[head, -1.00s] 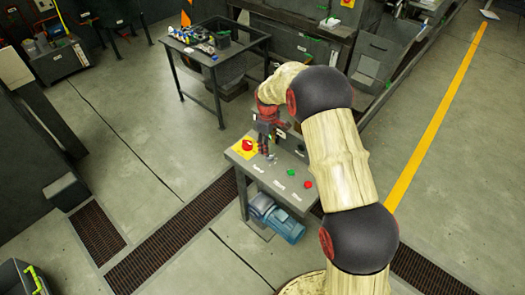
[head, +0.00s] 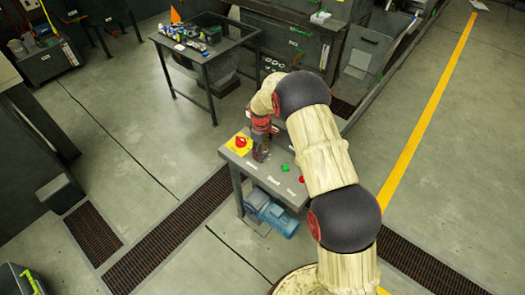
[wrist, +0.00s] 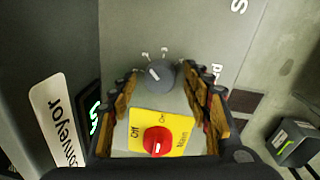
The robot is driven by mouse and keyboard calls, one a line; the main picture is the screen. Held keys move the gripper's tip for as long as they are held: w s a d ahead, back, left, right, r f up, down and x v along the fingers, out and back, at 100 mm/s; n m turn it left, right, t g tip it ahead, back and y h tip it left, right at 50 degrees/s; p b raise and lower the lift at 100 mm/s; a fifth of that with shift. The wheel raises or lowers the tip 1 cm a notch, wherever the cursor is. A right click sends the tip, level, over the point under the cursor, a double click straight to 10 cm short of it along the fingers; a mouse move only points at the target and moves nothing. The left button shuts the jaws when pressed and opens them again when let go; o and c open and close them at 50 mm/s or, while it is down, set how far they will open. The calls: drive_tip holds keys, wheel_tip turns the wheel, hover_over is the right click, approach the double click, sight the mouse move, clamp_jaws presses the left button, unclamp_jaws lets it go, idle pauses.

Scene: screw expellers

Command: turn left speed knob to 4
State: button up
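A dark grey round knob (wrist: 160,75) with a white pointer mark stands on the grey control panel in the wrist view. The pointer leans toward the upper left. Small marks lie above it, too small to read surely. My gripper (wrist: 158,80) is open, with one finger on each side of the knob. I cannot tell whether either finger touches it. In the head view my gripper (head: 260,155) reaches down to the panel table (head: 267,178), beside the yellow main switch plate. The arm and gripper hide the knob there.
A red main switch on a yellow plate (wrist: 157,145) sits close to the knob, between the fingers in the wrist view. A green button (head: 285,168) and a red button (head: 302,179) are on the panel. A blue motor (head: 272,213) is below. A cluttered table (head: 208,62) stands behind.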

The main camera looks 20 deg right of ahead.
drive_tip(key=shift+c, duration=1.2)
drive_tip(key=c, duration=0.9)
drive_tip(key=m+b, duration=0.2)
drive_tip(key=m, duration=0.2)
drive_tip(key=m+b, duration=0.2)
drive_tip(key=m, duration=0.2)
drive_tip(key=shift+w+g, duration=0.1)
drive_tip(key=shift+g, duration=0.2)
drive_tip(key=m+b, duration=0.1)
drive_tip(key=m, duration=0.4)
drive_tip(key=m+b, duration=0.1)
drive_tip(key=m, duration=0.3)
drive_tip(key=shift+r+m+g, duration=0.1)
drive_tip(key=shift+m+g, duration=0.2)
drive_tip(key=shift+m, duration=0.1)
